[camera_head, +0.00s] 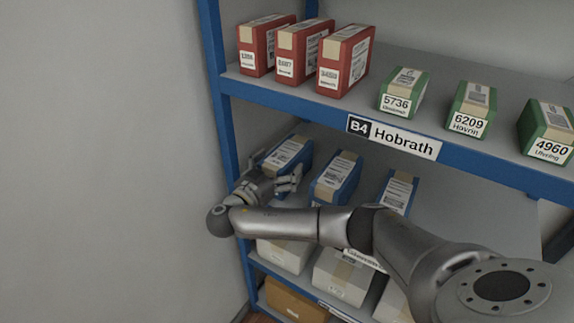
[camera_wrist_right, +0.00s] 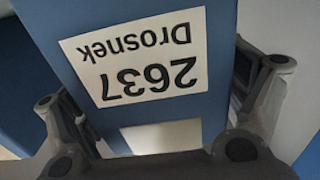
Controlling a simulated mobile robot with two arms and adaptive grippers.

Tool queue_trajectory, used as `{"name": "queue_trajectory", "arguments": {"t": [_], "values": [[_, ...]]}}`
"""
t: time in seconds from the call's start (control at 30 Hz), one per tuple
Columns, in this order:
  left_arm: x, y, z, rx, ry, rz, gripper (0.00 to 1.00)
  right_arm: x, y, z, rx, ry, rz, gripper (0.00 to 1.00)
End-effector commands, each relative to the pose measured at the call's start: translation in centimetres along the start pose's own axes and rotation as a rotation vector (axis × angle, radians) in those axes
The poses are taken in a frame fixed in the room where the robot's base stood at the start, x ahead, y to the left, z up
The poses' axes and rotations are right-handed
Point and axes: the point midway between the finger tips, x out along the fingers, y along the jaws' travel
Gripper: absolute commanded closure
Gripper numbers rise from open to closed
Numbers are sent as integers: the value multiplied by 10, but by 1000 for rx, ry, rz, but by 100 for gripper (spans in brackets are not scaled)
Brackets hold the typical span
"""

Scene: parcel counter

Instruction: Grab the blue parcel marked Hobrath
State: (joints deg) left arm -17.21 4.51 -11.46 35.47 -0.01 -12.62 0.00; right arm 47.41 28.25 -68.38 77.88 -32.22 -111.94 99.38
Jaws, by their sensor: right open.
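Three blue parcels stand on the middle shelf in the head view: a left one (camera_head: 293,149), a middle one (camera_head: 337,177) and a right one (camera_head: 399,190). My right gripper (camera_head: 275,169) is open at the front of the left parcel. In the right wrist view, the open fingers (camera_wrist_right: 165,82) stand either side of a blue parcel (camera_wrist_right: 100,30) whose upside-down label reads "2637 Drosnek". Contact cannot be told. My arm hides the lower fronts of the blue parcels, and no Hobrath marking shows on any of them. My left gripper is out of view.
A shelf-edge sign (camera_head: 393,137) reads "B4 Hobrath" below the upper shelf, which holds red parcels (camera_head: 343,60) and green parcels (camera_head: 470,107). White parcels (camera_head: 342,276) stand below. A blue upright (camera_head: 215,70) borders the shelf's left side.

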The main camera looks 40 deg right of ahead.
Motion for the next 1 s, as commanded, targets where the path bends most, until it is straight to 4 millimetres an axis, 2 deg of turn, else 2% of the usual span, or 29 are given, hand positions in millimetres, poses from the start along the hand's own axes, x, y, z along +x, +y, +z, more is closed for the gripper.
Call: {"name": "queue_trajectory", "arguments": {"t": [0.07, 0.53, 0.87, 1.0], "values": [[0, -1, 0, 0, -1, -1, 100, 0, 0, 0, 0, 0, -1, 7], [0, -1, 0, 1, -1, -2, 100, -1, 0, 0, -1, 0, -1, 68], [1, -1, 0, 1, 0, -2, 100, 0, -1, -3, 2, 2, -1, 69], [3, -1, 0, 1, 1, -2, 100, 0, 0, -10, 4, 1, 0, 69]]}}
